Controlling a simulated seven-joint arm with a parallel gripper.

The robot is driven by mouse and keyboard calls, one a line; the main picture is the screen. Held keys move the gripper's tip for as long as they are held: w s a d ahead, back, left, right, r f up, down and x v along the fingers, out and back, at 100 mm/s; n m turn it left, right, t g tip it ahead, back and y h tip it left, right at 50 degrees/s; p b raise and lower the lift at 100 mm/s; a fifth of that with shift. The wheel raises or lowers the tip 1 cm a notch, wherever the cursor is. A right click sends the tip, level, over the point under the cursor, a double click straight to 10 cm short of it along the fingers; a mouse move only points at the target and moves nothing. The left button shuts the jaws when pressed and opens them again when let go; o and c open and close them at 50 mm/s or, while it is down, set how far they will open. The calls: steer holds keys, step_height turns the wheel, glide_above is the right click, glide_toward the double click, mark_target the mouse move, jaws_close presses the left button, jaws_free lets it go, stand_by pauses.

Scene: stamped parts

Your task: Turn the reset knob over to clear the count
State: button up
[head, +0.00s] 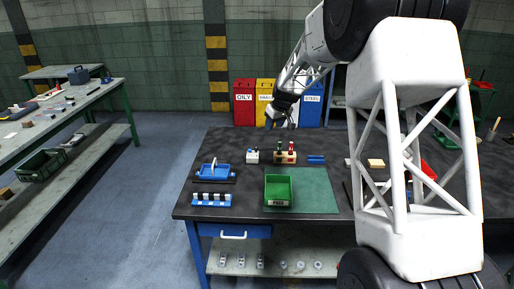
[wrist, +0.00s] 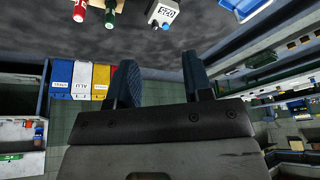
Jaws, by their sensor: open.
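My gripper (head: 281,120) is high above the back of the bench, apart from the counter. In the wrist view its two blue fingers (wrist: 160,78) are spread with nothing between them.
A wooden block with red and green bottles (head: 285,156) stands right of the counter. A blue fixture (head: 215,172) and a green bin (head: 278,190) on a green mat (head: 318,190) are nearer the front. Coloured waste bins (head: 265,95) stand behind the bench.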

steer(key=n, duration=0.2)
glide_toward(257, 148)
steer(key=f, duration=0.1)
steer(key=shift+w+f+y, duration=0.15)
steer(key=shift+w+y, duration=0.15)
steer(key=shift+w, duration=0.15)
steer(key=shift+a+f, duration=0.1)
steer(key=shift+f, duration=0.1)
steer(key=shift+x, duration=3.7)
steer(key=shift+m, duration=0.3)
jaws_close()
